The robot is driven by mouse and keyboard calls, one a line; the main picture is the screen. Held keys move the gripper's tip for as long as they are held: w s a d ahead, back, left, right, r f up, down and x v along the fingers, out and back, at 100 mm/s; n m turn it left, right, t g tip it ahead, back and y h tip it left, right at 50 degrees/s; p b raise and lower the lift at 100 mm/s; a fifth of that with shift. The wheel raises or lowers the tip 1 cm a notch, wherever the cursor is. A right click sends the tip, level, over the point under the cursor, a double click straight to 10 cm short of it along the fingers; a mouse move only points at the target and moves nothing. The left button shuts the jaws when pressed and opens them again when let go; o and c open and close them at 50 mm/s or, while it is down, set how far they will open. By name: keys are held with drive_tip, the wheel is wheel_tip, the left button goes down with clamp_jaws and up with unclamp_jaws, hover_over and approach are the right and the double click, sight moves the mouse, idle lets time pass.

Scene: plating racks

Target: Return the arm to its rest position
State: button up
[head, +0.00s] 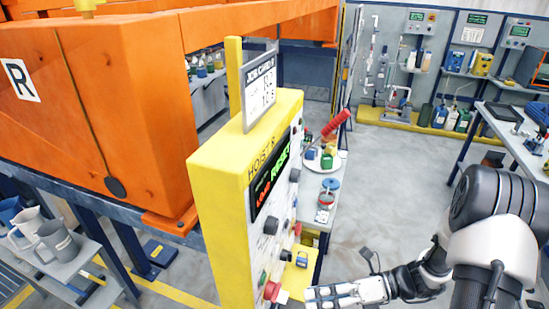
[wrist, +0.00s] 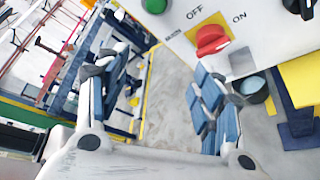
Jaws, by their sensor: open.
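My arm (head: 490,225) reaches in from the right side of the head view. My gripper (head: 330,293) is at the bottom middle, close to the lower front of the yellow hoist panel (head: 222,210). In the wrist view my gripper (wrist: 160,100) has its two fingers spread wide, with only floor showing between them. It holds nothing. A red rotary switch (wrist: 212,40) between OFF and ON labels sits on the panel face just beyond the right finger; its handle points toward ON.
A large orange tank (head: 100,90) stands at left. A table with small containers (head: 325,165) is behind the panel. Grey floor (head: 400,180) is open in the middle.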

drive_tip(key=s+d+r+n+t+h, duration=0.1)
drive_tip(key=s+r+n+h, duration=0.3)
drive_tip(key=n, duration=0.6)
drive_tip(key=s+d+r+n+t+h+b, duration=0.1)
drive_tip(key=s+r+n+t+h, duration=0.1)
drive_tip(key=s+r+n+h, duration=0.3)
drive_tip(key=s+d+r+n+t+h, duration=0.1)
drive_tip(key=s+r+n+h, duration=0.3)
drive_tip(key=r+n, duration=0.5)
drive_tip(key=n+h, duration=0.2)
drive_tip(key=n, duration=0.3)
drive_tip(key=shift+s+d+r+n+t+b, duration=0.25)
drive_tip(key=shift+s+d+n+t+b, duration=0.05)
drive_tip(key=shift+s+d+t, duration=0.1)
